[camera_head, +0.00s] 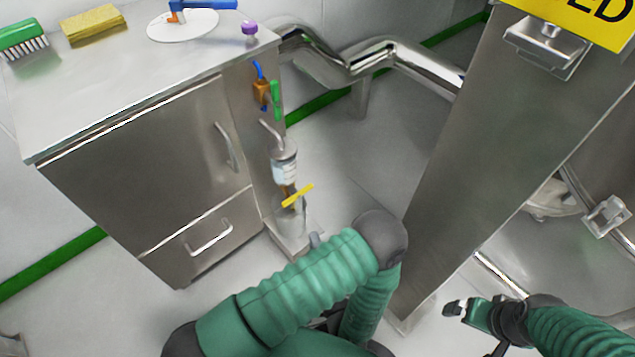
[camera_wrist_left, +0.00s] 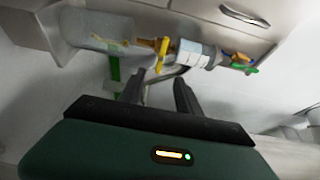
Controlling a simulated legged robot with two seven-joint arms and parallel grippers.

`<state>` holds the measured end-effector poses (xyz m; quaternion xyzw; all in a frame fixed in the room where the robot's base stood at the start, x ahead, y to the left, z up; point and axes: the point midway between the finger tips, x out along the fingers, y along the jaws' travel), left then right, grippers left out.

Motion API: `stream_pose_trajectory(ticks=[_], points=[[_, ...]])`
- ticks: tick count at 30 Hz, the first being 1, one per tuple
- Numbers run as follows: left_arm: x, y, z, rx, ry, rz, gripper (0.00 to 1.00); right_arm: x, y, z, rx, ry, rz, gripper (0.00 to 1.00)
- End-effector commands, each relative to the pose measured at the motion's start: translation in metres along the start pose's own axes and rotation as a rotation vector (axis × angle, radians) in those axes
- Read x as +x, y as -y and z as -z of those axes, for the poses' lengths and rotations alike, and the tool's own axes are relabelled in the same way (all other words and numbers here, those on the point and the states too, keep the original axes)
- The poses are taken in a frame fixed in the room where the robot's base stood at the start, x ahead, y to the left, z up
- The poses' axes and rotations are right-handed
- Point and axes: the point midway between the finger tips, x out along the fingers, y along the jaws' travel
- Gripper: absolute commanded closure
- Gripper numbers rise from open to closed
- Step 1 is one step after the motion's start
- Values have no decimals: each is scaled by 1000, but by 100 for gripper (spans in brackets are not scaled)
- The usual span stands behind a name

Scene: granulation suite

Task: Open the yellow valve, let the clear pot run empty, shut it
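The clear pot (camera_head: 284,163), with a pale label, hangs upright on the cabinet's side. The yellow valve (camera_head: 297,195) is below it, its handle lying across the outlet line. The wrist view shows the pot (camera_wrist_left: 194,54) on its side and the yellow handle (camera_wrist_left: 162,55) crosswise. A clear vessel (camera_head: 291,222) stands under the outlet. I cannot read the pot's level. My left gripper (camera_wrist_left: 158,92) is open and empty, its fingers pointing towards the valve but apart from it. My forearm mostly hides it in the head view, where a grey tip (camera_head: 314,241) shows. My right gripper (camera_head: 468,308) is at lower right, its opening unclear.
The steel cabinet (camera_head: 150,165) has bar handles beside the pot. On top are a green brush (camera_head: 22,38), a yellow sponge (camera_head: 94,23), a white disc (camera_head: 183,25) and a purple knob (camera_head: 250,27). A tall steel column (camera_head: 500,140) stands close on the right.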

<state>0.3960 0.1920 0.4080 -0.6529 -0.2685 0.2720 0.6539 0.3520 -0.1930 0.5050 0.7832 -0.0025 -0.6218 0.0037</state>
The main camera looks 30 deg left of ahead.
Motion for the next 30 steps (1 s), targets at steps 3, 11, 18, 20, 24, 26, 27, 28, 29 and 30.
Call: stream_pose_trajectory(ticks=[3, 11, 18, 20, 24, 26, 27, 28, 29, 30], points=[[16, -3, 0, -3, 5, 4, 60, 10, 0, -2, 1, 0, 0, 0], [84, -7, -3, -10, 8, 0, 60, 40, 0, -10, 1, 0, 0, 0], [142, -6, -3, -11, 5, 1, 60, 66, 0, -16, 0, 0, 0, 0], [153, -5, -2, -11, 4, 0, 60, 70, 0, -16, 1, 0, 0, 0], [167, -2, -2, -9, 3, -1, 60, 73, 0, -17, 1, 0, 0, 0], [169, -2, -2, -9, 2, -1, 60, 73, 0, -17, 1, 0, 0, 0], [170, -1, -2, -8, 2, -2, 60, 73, 0, -17, 1, 0, 0, 0], [170, -1, -2, -8, 1, -2, 60, 73, 0, -17, 1, 0, 0, 0], [170, -1, -2, -8, 1, -2, 60, 73, 0, -17, 1, 0, 0, 0], [169, -1, -2, -8, 1, -2, 60, 73, 0, -17, 1, 0, 0, 0]])
